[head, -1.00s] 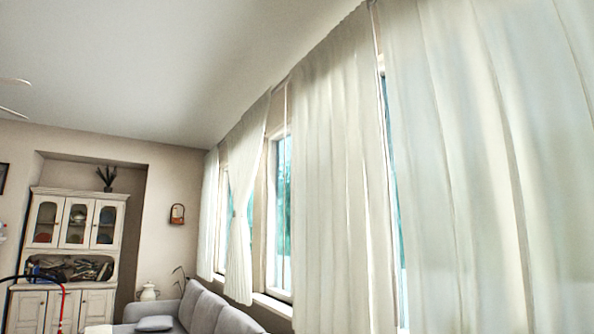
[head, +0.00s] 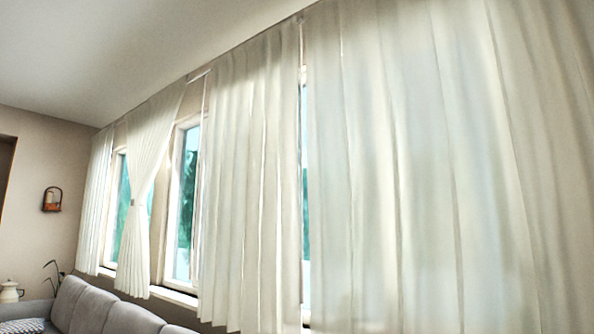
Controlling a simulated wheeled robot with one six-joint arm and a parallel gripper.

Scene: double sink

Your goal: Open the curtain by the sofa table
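A wide cream curtain (head: 420,170) fills the right side of the head view, hanging in long folds across the window behind it. A second cream curtain (head: 250,180) hangs to its left, with a narrow strip of window between the two. Farther left, a gathered curtain (head: 140,215) is pinched in at mid-height, and another narrow curtain (head: 96,205) hangs near the corner. I cannot tell which one is by the sofa table, as no such table is clearly visible. My gripper is not in view.
A grey sofa (head: 85,305) stands below the windows at lower left, with a patterned cushion (head: 22,326). A white pot (head: 10,292) and a plant are beyond it. A wall lantern (head: 52,199) hangs on the far wall. The floor is out of view.

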